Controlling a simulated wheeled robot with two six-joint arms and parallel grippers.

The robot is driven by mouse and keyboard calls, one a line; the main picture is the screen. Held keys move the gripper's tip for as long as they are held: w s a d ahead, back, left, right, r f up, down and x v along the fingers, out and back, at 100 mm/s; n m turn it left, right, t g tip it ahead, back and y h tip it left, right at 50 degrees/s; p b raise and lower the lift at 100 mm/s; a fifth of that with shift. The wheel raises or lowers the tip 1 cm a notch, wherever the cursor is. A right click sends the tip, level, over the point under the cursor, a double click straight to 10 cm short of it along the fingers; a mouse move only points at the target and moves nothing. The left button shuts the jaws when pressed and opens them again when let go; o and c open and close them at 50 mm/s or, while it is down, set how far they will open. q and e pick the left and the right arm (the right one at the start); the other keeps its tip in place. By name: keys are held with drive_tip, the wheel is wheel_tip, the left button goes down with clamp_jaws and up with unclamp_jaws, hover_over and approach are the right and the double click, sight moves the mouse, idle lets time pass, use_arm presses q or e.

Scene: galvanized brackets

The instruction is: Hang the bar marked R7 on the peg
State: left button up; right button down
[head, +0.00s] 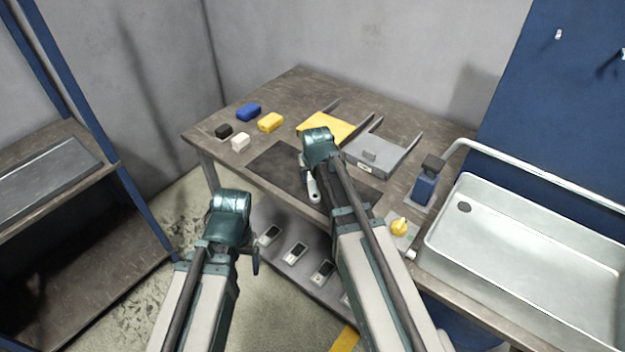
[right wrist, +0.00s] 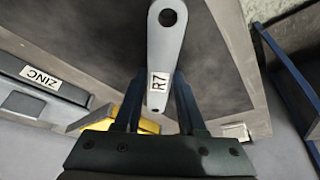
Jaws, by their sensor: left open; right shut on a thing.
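The bar marked R7 (right wrist: 163,50) is a flat light-grey strip with a round hole at its far end and a white R7 label near my fingers. My right gripper (right wrist: 157,105) is shut on its labelled end. In the head view the bar (head: 313,189) shows just below my right gripper (head: 306,168), over the dark mat. My left gripper (head: 255,262) is open and empty, in front of the table's near edge. On the blue panel at the upper right, one small peg (head: 558,34) sticks out, and another (head: 622,53) shows at the picture's edge.
The table holds a yellow tray (head: 338,128), a grey tray (head: 388,151), several small blocks and a blue device (head: 426,187). A white basin (head: 530,262) stands at the right, below the panel. A shelf rack (head: 60,200) is at the left.

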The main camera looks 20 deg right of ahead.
drive_tip(key=shift+r, duration=0.1)
drive_tip(key=shift+f, duration=0.2)
drive_tip(key=c, duration=0.5)
unclamp_jaws()
drive_tip(key=shift+r, duration=0.15)
drive_tip(key=d+p+v, duration=0.1)
drive_tip(key=p+v, duration=1)
drive_tip(key=v, duration=0.1)
drive_tip(key=s+a+n+g, duration=0.2)
drive_tip(key=s+a, duration=0.4)
drive_tip(key=s, duration=0.3)
drive_tip(key=s+a+f+n+g, duration=0.1)
drive_tip(key=s+a+n+g, duration=0.1)
drive_tip(key=s+a, duration=0.4)
drive_tip(key=s+n, duration=0.1)
drive_tip(key=s, duration=0.3)
drive_tip(key=shift+s+a+f+g+h, duration=0.15)
drive_tip(key=shift+a+f+g+h, duration=0.1)
drive_tip(key=shift+a+g+h, duration=0.15)
